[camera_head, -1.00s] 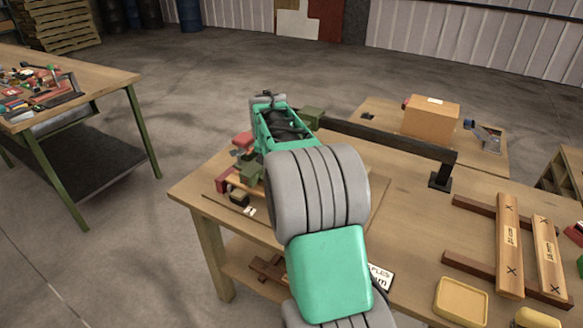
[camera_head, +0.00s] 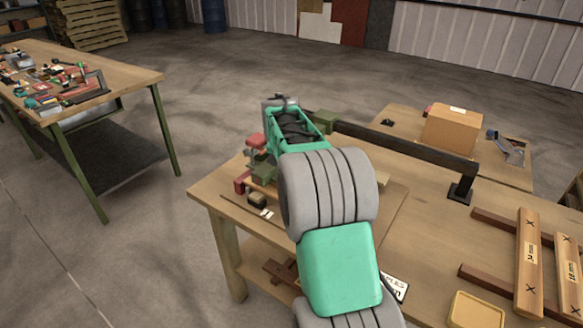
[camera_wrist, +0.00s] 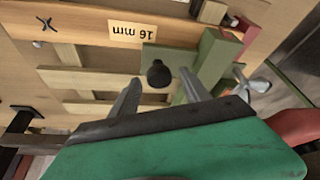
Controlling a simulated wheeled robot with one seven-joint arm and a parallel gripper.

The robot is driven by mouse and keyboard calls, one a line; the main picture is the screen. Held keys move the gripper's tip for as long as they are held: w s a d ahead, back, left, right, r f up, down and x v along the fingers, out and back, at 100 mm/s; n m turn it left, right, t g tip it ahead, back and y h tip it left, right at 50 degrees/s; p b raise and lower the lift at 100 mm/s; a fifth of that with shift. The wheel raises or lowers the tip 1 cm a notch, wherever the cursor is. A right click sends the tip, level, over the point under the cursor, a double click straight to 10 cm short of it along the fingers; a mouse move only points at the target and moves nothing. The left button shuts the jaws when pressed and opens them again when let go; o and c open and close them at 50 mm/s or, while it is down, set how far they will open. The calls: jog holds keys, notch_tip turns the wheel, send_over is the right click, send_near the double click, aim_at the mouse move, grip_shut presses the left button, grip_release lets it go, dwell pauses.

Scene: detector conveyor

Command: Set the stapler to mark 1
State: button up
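My gripper (camera_wrist: 160,80) is open in the wrist view, its two fingers pointing at a black knob (camera_wrist: 158,74) on a grey-green plate (camera_wrist: 150,53). The knob shows between the fingers; I cannot tell whether they touch it. A green block (camera_wrist: 217,57) stands just right of them. A plank labelled 16 mm (camera_wrist: 85,27) lies behind. In the head view my arm hides the fingers and most of this place. I cannot tell for sure which thing is the stapler; a blue-grey tool (camera_head: 508,150) lies at the back right. A small white tag (camera_head: 267,213) lies near the workbench's left corner; I cannot read it.
The workbench (camera_head: 420,225) bears a dark rail (camera_head: 405,145) and marked planks (camera_head: 528,262) on the right. A yellow tray (camera_head: 476,312) sits at the front right. A cardboard box (camera_head: 452,128) stands on the back table. A cluttered table (camera_head: 130,75) stands left, with free floor between.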

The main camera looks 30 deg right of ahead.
jog(key=v, duration=0.7)
jog(key=shift+r, duration=0.4)
jog(key=shift+s+a, duration=0.1)
jog(key=s+a+f+n+g+y, duration=0.25)
jog(key=s+a+f+n, duration=0.25)
jog(key=s+a+f, duration=0.75)
jog(key=s+a+n+p, duration=0.1)
jog(key=s+a+n, duration=0.1)
jog(key=s+a, duration=0.8)
jog(key=r, duration=0.1)
jog(key=a+r+n+t, duration=0.1)
jog(key=r, duration=0.1)
jog(key=a+r+n+t+p, duration=0.1)
jog(key=r, duration=0.1)
jog(key=shift+s+r+y, duration=0.25)
jog(key=shift+s+y, duration=0.1)
